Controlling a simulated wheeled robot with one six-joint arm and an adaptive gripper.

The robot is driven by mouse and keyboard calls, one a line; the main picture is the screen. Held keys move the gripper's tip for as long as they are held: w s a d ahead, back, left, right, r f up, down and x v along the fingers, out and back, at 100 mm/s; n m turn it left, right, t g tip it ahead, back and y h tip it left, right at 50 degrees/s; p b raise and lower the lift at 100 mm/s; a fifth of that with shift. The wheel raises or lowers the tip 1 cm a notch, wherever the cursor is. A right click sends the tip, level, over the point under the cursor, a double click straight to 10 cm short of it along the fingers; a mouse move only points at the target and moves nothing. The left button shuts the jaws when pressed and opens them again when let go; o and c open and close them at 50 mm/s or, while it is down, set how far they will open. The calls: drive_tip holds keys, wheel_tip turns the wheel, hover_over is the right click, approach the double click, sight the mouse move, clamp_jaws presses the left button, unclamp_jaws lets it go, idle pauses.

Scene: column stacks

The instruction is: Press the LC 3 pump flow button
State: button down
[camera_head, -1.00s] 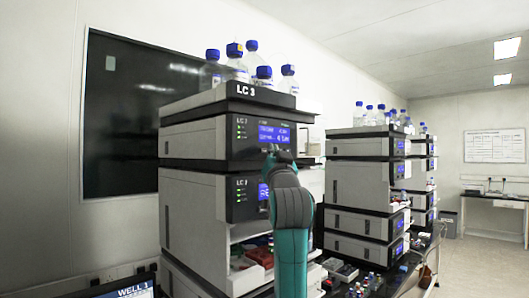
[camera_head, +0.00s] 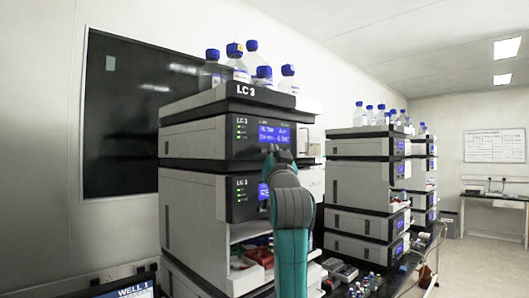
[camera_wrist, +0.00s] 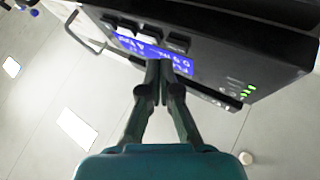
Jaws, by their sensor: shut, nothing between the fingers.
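The LC 3 stack (camera_head: 200,150) stands in the middle of the head view, with a sign reading LC 3 on its top tray. Its upper module has a lit blue display (camera_head: 273,133) and green lights on a black front panel. In the wrist view that black panel (camera_wrist: 215,50) fills the top, with the blue display (camera_wrist: 150,48) and a row of dark and light buttons (camera_wrist: 145,33) along it. My gripper (camera_wrist: 160,68) is shut and empty, its fingertips at the display's edge and covering part of it. I cannot tell whether they touch the panel. In the head view my arm hides the fingertips.
Blue-capped bottles (camera_head: 240,68) stand on the stack's top tray. A lower module with another display (camera_head: 242,197) sits below. More stacks (camera_head: 362,180) stand to the right. A thin handle-like bar (camera_wrist: 84,32) juts from the panel side in the wrist view.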

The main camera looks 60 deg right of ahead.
drive_tip(key=shift+w, duration=0.2)
drive_tip(key=shift+w+d, duration=0.1)
drive_tip(key=shift+w, duration=0.1)
drive_tip(key=shift+w+d, duration=0.1)
drive_tip(key=shift+w, duration=0.3)
idle(0.8)
drive_tip(key=shift+s, duration=0.1)
drive_tip(key=shift+s+a, duration=0.2)
drive_tip(key=shift+s, duration=0.5)
drive_tip(key=shift+s+a, duration=0.2)
drive_tip(key=shift+s, duration=0.6)
drive_tip(key=shift+s+a, duration=0.15)
drive_tip(key=shift+s, duration=0.7)
drive_tip(key=shift+s+a, duration=0.2)
drive_tip(key=shift+s, duration=0.6)
